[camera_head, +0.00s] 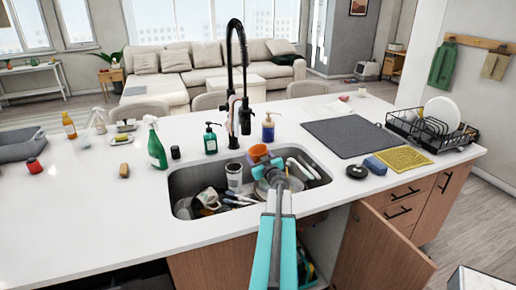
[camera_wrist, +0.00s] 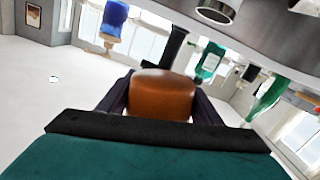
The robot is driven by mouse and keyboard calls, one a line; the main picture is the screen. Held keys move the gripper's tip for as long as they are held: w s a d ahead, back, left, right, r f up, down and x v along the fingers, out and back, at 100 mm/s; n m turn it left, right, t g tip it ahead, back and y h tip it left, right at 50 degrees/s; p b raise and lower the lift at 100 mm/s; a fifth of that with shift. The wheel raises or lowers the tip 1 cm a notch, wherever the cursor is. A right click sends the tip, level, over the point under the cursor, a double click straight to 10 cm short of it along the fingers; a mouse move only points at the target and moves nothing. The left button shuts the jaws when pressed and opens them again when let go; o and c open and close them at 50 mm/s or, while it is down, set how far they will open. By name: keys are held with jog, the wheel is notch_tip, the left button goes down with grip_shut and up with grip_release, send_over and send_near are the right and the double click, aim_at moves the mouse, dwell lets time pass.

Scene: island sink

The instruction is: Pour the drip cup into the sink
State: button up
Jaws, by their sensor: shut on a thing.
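The drip cup, an orange-brown cup (camera_head: 257,151), is in my gripper (camera_head: 264,163) above the back part of the sink (camera_head: 180,186), close to the faucet. In the wrist view the cup (camera_wrist: 162,95) sits between the two dark fingers of my gripper (camera_wrist: 162,100), which are shut on its sides. The surroundings appear upside down in the wrist view, so my wrist is rolled far over. The cup's opening and any contents are hidden. The sink holds a white patterned tumbler (camera_head: 234,176), mugs and utensils.
The tall black faucet (camera_head: 232,75) rises just left of the cup. A dish rack (camera_head: 432,130) stands right. Counter at left front is clear.

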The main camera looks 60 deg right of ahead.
jog(key=p, duration=0.1)
jog(key=r+m+p, duration=0.1)
jog(key=shift+a+p, duration=0.25)
jog(key=shift+p, duration=0.05)
jog(key=shift+r+m+p, duration=0.15)
jog(key=shift+m+p, duration=0.25)
jog(key=shift+m, duration=0.2)
